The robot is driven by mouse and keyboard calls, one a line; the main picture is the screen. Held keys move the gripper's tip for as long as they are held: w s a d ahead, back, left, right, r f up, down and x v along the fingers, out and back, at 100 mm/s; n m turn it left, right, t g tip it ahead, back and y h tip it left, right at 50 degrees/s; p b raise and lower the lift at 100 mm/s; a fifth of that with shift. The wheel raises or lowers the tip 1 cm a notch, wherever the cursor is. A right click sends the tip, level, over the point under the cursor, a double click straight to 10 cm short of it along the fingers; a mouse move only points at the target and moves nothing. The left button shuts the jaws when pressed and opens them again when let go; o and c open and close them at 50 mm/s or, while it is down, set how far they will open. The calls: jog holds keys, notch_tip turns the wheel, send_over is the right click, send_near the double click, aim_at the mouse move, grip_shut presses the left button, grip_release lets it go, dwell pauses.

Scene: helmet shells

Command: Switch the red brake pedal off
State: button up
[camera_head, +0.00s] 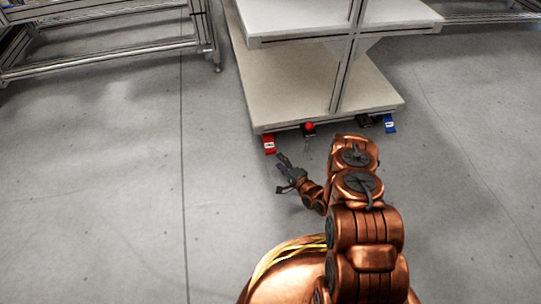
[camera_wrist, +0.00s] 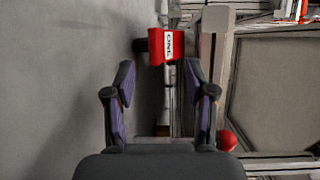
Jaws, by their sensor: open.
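The red brake pedal (camera_head: 269,144) sits at the lower front left corner of a white shelf cart, close to the floor. In the wrist view the red pedal (camera_wrist: 167,47) shows ahead of my fingers, with a white label on it. My gripper (camera_head: 281,172) is just in front of and slightly right of the pedal in the head view, apart from it. In the wrist view my gripper (camera_wrist: 164,98) has its two fingers spread with nothing between them. The pedal appears beyond the fingertips, roughly centred between them.
The cart's lower shelf (camera_head: 300,85) overhangs the pedal. A red ball-shaped knob (camera_head: 309,127) is right of it and also shows in the wrist view (camera_wrist: 227,140). A blue pedal (camera_head: 389,123) is at the right corner. The grey floor at left is clear; a metal frame (camera_head: 110,55) stands behind.

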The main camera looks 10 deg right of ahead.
aim_at(271, 152)
jog(key=b+x, duration=0.3)
jog(key=x, duration=0.3)
jog(key=shift+w+a+f, duration=0.1)
jog(key=shift+w+f, duration=0.05)
jog(key=shift+f, duration=0.05)
jog(key=shift+w+a+r+b, duration=0.1)
jog(key=shift+w+a+b, duration=0.2)
jog(key=shift+w, duration=0.3)
jog(key=shift+d, duration=0.1)
jog(key=shift+c, duration=0.2)
grip_shut()
